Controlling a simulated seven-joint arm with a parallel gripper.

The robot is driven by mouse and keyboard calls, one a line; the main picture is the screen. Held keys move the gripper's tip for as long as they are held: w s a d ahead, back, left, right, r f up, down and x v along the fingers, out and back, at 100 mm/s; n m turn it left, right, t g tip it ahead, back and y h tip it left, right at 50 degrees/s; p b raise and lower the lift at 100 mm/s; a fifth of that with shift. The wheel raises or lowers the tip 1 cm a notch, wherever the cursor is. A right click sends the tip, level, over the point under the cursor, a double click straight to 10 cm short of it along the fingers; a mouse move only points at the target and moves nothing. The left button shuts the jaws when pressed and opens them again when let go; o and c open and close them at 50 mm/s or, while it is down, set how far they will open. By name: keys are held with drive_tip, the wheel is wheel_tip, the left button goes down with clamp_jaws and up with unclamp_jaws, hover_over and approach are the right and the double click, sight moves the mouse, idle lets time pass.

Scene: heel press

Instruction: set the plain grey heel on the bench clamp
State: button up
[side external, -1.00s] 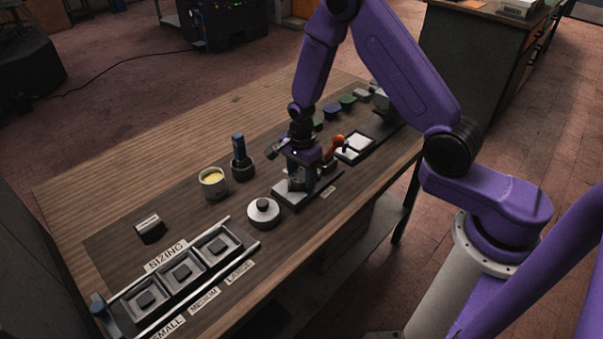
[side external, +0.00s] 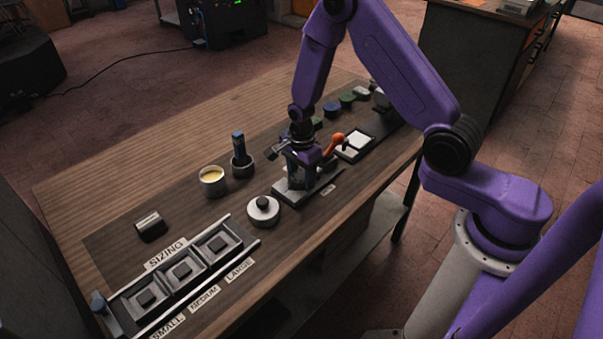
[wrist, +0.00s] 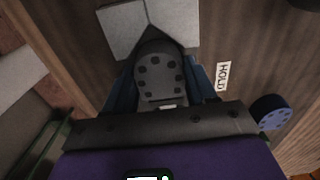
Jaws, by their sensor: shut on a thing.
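My gripper (side external: 302,166) is over the bench clamp (side external: 290,193), which stands near the front edge of the bench. In the wrist view its blue fingers (wrist: 160,82) are shut on the sides of a grey heel (wrist: 160,66) with a ring of dark dots on its face. The heel lies over the light grey V-shaped part of the clamp (wrist: 122,28). I cannot tell whether the heel touches the clamp. In the side view the fingers and clamp hide most of the heel.
A HOLD label (wrist: 223,76) lies beside the clamp. An orange-knobbed lever (side external: 337,139) stands behind it. A round metal weight (side external: 263,210), a yellow-filled pot (side external: 212,181) and a dark upright tool (side external: 240,155) are to the left. The sizing tray (side external: 180,272) is at front left.

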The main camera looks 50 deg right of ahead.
drive_tip(key=shift+f, duration=0.15)
drive_tip(key=o, duration=1.4)
wheel_tip(320, 180, up, 17)
drive_tip(key=shift+r, duration=0.2)
